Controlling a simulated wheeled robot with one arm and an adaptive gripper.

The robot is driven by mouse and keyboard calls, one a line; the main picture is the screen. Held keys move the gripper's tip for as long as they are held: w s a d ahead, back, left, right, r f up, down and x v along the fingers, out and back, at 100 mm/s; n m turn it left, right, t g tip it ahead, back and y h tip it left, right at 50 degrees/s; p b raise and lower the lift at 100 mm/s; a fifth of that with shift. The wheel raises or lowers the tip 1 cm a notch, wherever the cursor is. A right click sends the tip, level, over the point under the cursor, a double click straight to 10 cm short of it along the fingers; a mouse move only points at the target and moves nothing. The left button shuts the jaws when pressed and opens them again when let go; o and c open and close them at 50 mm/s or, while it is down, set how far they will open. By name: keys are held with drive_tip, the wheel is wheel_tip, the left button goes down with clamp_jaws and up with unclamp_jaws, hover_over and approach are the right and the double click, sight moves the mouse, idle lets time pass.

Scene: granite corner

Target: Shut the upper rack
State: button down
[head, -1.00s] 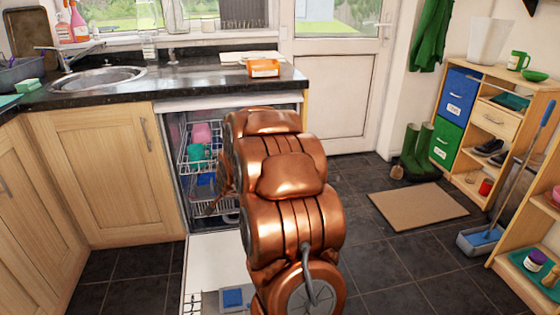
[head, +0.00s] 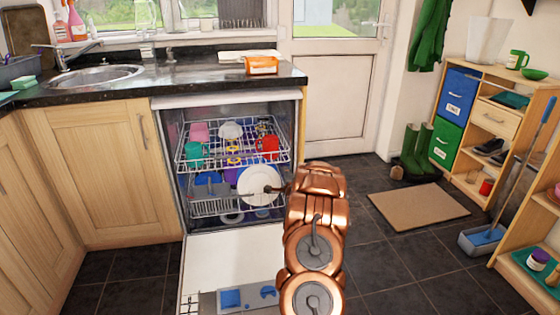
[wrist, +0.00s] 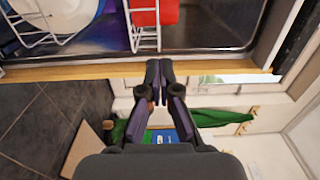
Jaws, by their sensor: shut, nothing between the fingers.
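The upper rack (head: 222,163) is a white wire basket in the open dishwasher. It holds a red cup (head: 268,146), a teal cup (head: 194,153), a pink item and a white bowl. Its front edge lies near the mouth of the opening; I cannot tell exactly how far out it is. My gripper (head: 268,189) is just below the rack's right front, in front of a white plate (head: 258,181). In the wrist view my gripper (wrist: 160,72) is shut and empty beside the wooden panel edge, with the red cup (wrist: 152,12) and rack wires beyond the tips.
The dishwasher door (head: 225,262) is folded down, with a blue tablet compartment on it. The lower rack (head: 215,208) is beneath the upper one. Wooden cabinets (head: 110,170) stand left, and a black worktop (head: 200,75) lies above.

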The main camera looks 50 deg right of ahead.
drive_tip(key=b, duration=0.2)
approach(278, 152)
drive_tip(key=shift+w, duration=0.55)
drive_tip(key=x, duration=0.4)
drive_tip(key=shift+s+d+b, duration=0.15)
drive_tip(key=shift+d+b, duration=0.1)
drive_tip(key=shift+b, duration=0.15)
drive_tip(key=shift+b+x, duration=0.3)
drive_tip(key=shift+x, duration=0.8)
drive_tip(key=shift+d+r, duration=0.1)
